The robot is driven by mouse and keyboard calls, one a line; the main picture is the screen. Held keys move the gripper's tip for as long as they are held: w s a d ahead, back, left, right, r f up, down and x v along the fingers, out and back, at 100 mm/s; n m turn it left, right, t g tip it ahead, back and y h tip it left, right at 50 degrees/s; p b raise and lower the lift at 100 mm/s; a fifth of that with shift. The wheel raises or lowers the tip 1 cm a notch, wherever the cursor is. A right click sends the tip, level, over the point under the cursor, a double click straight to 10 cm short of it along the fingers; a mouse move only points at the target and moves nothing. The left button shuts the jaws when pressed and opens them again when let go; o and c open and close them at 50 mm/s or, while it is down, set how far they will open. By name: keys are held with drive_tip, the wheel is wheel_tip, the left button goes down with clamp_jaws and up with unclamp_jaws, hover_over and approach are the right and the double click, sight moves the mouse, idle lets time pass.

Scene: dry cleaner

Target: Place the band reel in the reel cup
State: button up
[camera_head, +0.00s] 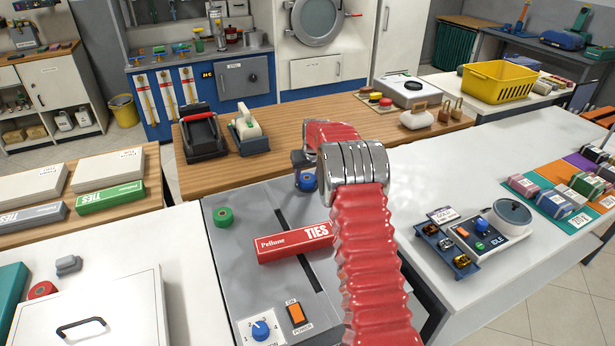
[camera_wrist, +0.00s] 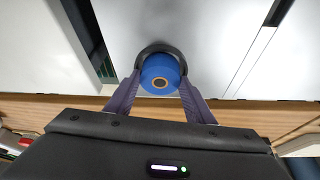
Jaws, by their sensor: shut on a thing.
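The band reel is a blue roll with a light brown core, in the wrist view (camera_wrist: 160,72). My gripper (camera_wrist: 160,88) is shut on it, one finger on each side. A dark round rim, seemingly the reel cup (camera_wrist: 153,47), shows around the reel's far side. The reel overlaps this rim in the picture; I cannot tell whether it is seated or held just above. In the head view the blue reel (camera_head: 308,182) is at the grey machine's back right corner, partly hidden by my arm. The cup is not clear there.
The grey machine top (camera_head: 232,290) carries a green reel (camera_head: 223,217), a red TIES box (camera_head: 292,243) across its slot, a blue knob (camera_head: 260,330) and an orange switch (camera_head: 296,314). A wooden counter (camera_head: 290,140) with a tape dispenser (camera_head: 246,132) lies behind.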

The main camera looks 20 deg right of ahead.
drive_tip(key=shift+f, duration=0.1)
drive_tip(key=o, duration=1.1)
drive_tip(key=shift+c, duration=0.2)
drive_tip(key=v, duration=1.2)
drive_tip(key=shift+a, duration=0.1)
